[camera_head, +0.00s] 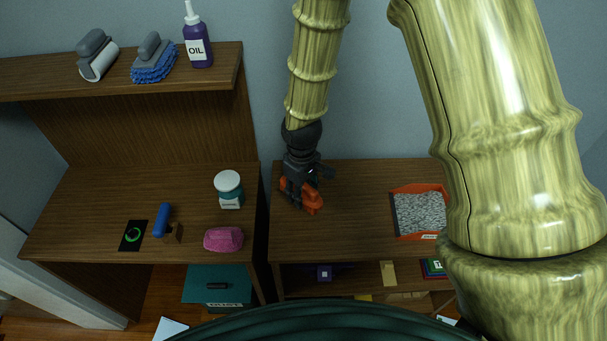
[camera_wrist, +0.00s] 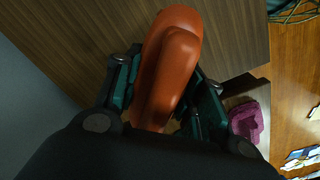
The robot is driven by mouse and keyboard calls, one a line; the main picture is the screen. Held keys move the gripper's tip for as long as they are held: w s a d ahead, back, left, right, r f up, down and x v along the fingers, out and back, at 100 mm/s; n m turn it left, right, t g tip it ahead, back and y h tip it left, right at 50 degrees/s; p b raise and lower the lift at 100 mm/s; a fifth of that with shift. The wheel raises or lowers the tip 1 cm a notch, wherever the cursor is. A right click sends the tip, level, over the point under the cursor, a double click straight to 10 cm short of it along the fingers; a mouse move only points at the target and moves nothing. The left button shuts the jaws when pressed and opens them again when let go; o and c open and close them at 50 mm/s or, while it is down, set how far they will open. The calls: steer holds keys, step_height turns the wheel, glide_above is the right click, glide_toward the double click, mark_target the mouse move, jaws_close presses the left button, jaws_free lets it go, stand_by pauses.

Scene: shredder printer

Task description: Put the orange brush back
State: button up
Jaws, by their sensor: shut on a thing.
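The orange brush (camera_head: 313,204) is at the left part of the right-hand wooden table (camera_head: 350,225), close to its left edge. My gripper (camera_head: 296,195) reaches down from above and is shut on the brush. In the wrist view the orange brush (camera_wrist: 178,60) lies between the two dark green fingers of my gripper (camera_wrist: 165,95), with its smooth rounded back showing. The brush's underside is hidden, so I cannot tell whether it touches the tabletop.
An orange tray of grey granules (camera_head: 393,215) stands right. A shelf (camera_head: 130,75) at upper left bears a grey-handled roller (camera_head: 97,55), a blue brush (camera_head: 155,60) and an oil bottle (camera_head: 197,45). A jar (camera_head: 228,190) and pink object (camera_head: 223,239) sit on the left desk (camera_head: 90,195).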

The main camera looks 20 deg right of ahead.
steer(key=w+d, duration=0.1)
steer(key=w, duration=0.2)
steer(key=w+d+p, duration=0.1)
steer(key=w, duration=0.1)
steer(key=w+d+p, duration=0.1)
steer(key=w, duration=0.2)
steer(key=shift+w+d+f, duration=0.1)
steer(key=shift+w+f, duration=0.2)
steer(key=shift+f, duration=0.1)
steer(key=shift+f+p, duration=0.75)
steer(key=shift+f, duration=1)
steer(key=shift+f, duration=0.2)
steer(key=o, duration=1.1)
steer(key=shift+r+b, duration=1.5)
steer(key=shift+r, duration=4.7)
